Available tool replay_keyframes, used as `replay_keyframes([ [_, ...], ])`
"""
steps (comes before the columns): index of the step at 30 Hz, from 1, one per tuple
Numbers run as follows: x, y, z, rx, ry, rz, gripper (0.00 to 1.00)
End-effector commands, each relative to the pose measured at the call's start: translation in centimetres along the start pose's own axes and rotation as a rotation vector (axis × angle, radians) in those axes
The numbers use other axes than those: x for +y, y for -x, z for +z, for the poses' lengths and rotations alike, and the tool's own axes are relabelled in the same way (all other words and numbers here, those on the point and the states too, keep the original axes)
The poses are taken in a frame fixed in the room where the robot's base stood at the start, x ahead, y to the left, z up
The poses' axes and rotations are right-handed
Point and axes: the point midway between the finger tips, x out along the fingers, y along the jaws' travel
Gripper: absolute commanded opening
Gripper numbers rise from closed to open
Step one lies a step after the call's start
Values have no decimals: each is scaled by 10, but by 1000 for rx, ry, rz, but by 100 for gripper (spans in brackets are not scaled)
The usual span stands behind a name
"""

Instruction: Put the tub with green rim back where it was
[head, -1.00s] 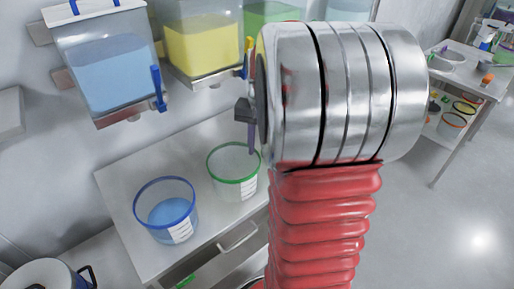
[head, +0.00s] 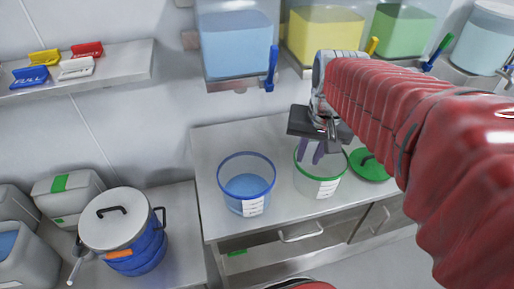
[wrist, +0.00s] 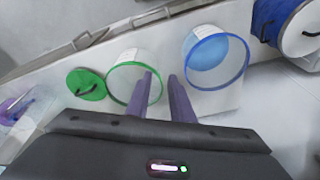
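The tub with green rim (head: 318,187) stands on the counter, clear with a white label and seemingly empty. In the wrist view the tub with green rim (wrist: 122,85) is left of centre. My gripper (head: 311,155) points down at the left side of its rim, its two purple fingers apart and nothing seen held. In the wrist view my gripper (wrist: 160,76) has the tub's right rim edge showing between the fingers. I cannot tell whether they touch it. A green lid (head: 369,164) with a dark handle lies right of the tub.
A blue-rimmed tub (head: 248,203) with blue contents stands just left on the same counter (head: 210,165). Wall containers of blue (head: 236,45), yellow (head: 325,37) and green (head: 402,30) liquid hang above. A shelf (head: 125,65) holds coloured tags. A blue drum (head: 140,262) stands lower left.

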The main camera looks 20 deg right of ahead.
Motion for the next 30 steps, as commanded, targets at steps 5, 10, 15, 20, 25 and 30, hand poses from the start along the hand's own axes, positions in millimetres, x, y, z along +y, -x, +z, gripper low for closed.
replay_keyframes([
  [5,-28,17,34,69,151,-34,21],
  [10,-47,27,67,133,290,-67,21],
  [15,-60,33,97,192,417,-100,21],
  [20,-66,35,113,226,484,-119,21],
  [25,-66,34,116,230,496,-121,21],
  [30,-66,34,115,229,495,-121,21],
])
